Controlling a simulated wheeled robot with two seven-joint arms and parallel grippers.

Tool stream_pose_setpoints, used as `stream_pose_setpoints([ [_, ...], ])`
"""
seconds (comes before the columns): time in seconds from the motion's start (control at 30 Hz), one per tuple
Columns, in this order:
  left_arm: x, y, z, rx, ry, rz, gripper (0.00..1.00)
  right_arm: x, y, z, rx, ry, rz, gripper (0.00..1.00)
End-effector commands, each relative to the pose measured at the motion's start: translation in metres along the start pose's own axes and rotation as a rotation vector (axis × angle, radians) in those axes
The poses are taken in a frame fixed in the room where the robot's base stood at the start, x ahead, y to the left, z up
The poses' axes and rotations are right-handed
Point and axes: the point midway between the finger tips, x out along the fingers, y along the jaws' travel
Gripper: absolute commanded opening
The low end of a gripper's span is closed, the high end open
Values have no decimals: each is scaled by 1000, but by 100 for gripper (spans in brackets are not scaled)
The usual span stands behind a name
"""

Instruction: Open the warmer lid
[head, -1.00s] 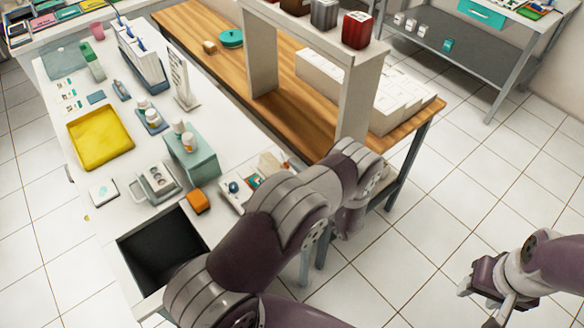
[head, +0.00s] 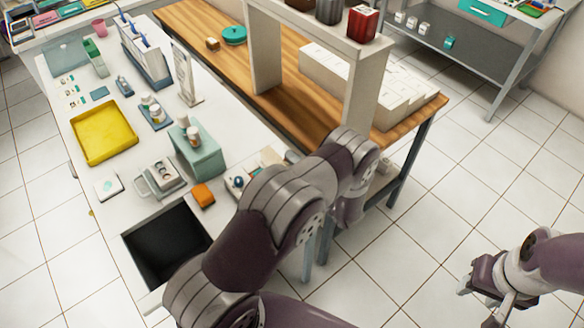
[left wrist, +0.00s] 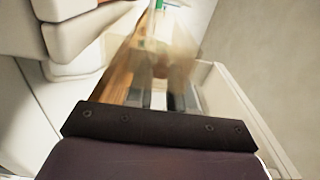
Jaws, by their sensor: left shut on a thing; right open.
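A small grey-white device with round wells and a handle-like frame (head: 160,178) stands on the white counter; it may be the warmer, but I cannot tell for sure, nor pick out its lid. My left arm crosses the head view, and its gripper is hidden there behind the arm. In the left wrist view my left gripper (left wrist: 165,98) is shut on a blurred, pale brown thing (left wrist: 170,62) that I cannot identify. My right gripper (head: 476,294) is open and empty, over the floor at the lower right.
The white counter holds a yellow tray (head: 104,131), a teal box (head: 198,158) with bottles, an orange block (head: 203,195) and a dark recess (head: 165,246). A wooden bench (head: 288,108) with a white shelf lies beyond. Tiled floor is open at the right.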

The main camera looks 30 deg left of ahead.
Motion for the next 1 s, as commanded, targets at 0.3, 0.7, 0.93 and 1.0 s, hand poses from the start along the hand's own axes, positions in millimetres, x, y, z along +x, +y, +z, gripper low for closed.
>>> stream_pose_setpoints([
  [0.3, 0, -1, 1, -29, -2, 0, 26, 0, 0, 0, 0, 0, 0, 47],
  [0.7, -1, -1, 1, -27, -2, 0, 47, 1, 0, 0, 0, 0, 0, 47],
  [0.93, -30, 1, 0, -27, 2, -1, 47, 10, 0, 1, 0, 0, 0, 47],
  [1.0, -45, 1, 0, -28, 3, -1, 47, 13, 0, 2, 0, 0, 0, 47],
])
